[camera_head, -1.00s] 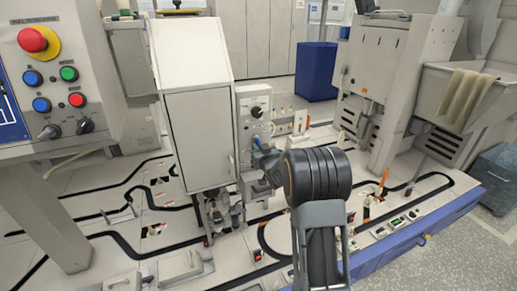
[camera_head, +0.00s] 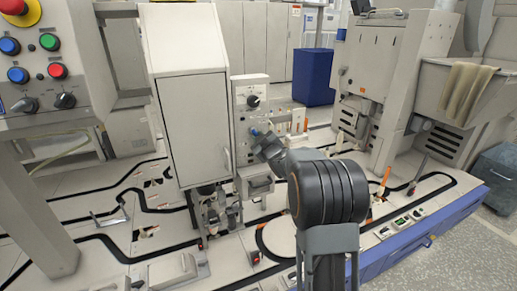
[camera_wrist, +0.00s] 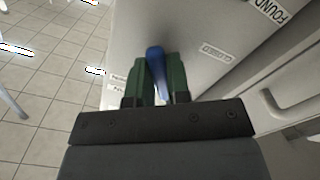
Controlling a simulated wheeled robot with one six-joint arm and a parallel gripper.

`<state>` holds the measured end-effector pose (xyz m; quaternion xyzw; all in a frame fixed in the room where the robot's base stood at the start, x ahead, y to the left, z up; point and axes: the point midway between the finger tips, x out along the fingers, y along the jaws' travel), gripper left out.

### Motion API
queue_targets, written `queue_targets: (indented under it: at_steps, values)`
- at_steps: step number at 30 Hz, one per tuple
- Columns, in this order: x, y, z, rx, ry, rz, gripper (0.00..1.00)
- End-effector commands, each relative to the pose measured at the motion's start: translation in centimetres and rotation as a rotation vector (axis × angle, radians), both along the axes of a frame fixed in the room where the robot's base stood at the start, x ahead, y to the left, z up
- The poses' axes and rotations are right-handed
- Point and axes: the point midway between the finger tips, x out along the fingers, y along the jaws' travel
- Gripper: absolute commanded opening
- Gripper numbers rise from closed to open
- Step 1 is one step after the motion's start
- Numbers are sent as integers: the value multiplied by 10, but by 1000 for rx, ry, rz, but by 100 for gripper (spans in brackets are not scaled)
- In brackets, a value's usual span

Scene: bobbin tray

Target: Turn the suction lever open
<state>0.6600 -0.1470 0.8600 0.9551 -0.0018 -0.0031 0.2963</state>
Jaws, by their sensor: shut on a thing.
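The suction lever (camera_wrist: 155,62) is a blue handle between the green fingers of my gripper (camera_wrist: 156,80) in the wrist view. The fingers are shut on it, and its lower part is partly hidden between them. In the head view my gripper (camera_head: 262,138) is at the front of the grey control panel (camera_head: 251,92), below its black knob. Only a small bit of blue (camera_head: 255,132) shows there. A label reading "CLOSED" (camera_wrist: 217,50) is on the grey face to the right of the lever in the wrist view.
A tall grey cabinet (camera_head: 192,110) stands just left of the panel. A button box (camera_head: 45,60) is at the far left. Black curved tracks run over the white machine bed below. A larger grey machine (camera_head: 385,70) stands at the right, with a blue bin (camera_head: 313,78) behind.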

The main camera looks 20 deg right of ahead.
Motion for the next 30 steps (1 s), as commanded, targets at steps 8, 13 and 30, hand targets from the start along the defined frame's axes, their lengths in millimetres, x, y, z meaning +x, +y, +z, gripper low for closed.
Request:
queue_targets:
  at_steps: [8,13,30]
  values:
    - [1,-2,10,-267,-21,7,0]
    - [1,-3,13,-428,-20,8,0]
    - [1,-5,26,-865,-19,11,0]
